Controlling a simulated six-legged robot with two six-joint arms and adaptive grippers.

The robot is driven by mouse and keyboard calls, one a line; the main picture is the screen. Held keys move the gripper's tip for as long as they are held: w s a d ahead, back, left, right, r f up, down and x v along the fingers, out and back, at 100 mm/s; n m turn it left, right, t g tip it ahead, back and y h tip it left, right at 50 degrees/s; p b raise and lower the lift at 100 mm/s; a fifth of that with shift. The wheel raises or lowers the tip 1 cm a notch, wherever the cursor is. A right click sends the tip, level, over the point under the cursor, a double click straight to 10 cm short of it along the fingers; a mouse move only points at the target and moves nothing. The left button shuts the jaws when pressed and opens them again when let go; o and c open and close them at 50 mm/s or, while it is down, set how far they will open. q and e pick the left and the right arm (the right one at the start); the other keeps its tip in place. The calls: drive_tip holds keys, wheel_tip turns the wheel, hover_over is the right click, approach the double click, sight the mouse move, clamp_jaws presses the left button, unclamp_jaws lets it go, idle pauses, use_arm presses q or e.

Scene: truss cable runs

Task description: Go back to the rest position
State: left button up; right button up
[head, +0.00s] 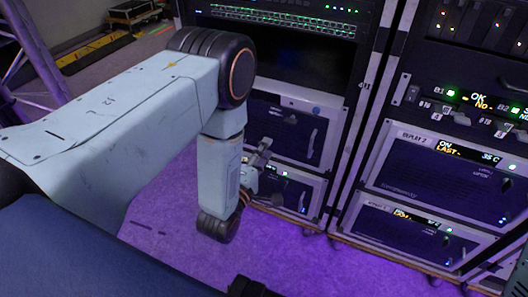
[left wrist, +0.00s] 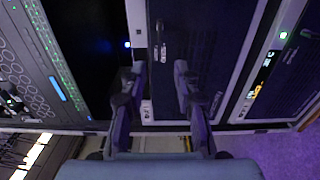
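My left gripper (head: 258,158) hangs at the end of my pale blue left arm, in front of the lower part of the middle rack. In the left wrist view its two dark fingers (left wrist: 160,70) stand apart with nothing between them, and a dark rack panel (left wrist: 205,50) shows behind. Part of the gripper is hidden by my wrist in the head view. I cannot tell how far the fingertips are from the rack front. My right gripper is in neither view.
The middle rack (head: 300,120) has green lights and handled units. A right rack (head: 440,190) shows lit displays and switches. Purple-lit floor (head: 290,250) lies open before them. A purple truss post (head: 38,45) stands at left, with a yellow-striped edge (head: 92,48) behind.

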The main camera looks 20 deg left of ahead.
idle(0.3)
use_arm(q)
drive_tip(key=s+f+m+g, duration=0.9)
drive_tip(key=s+f+m, duration=0.2)
drive_tip(key=s+f, duration=0.15)
drive_tip(key=s+r+m+g+p, duration=0.1)
drive_tip(key=s+m+g, duration=0.2)
drive_tip(key=s, duration=0.8)
drive_tip(key=s+a+r+m+g+p, duration=0.1)
drive_tip(key=s+m+g+p, duration=0.1)
drive_tip(key=s+g, duration=0.4)
drive_tip(key=s+m, duration=0.1)
drive_tip(key=s, duration=0.3)
drive_tip(key=shift+s+a+r+y, duration=0.3)
drive_tip(key=shift+s+r, duration=0.05)
drive_tip(key=shift+r, duration=0.05)
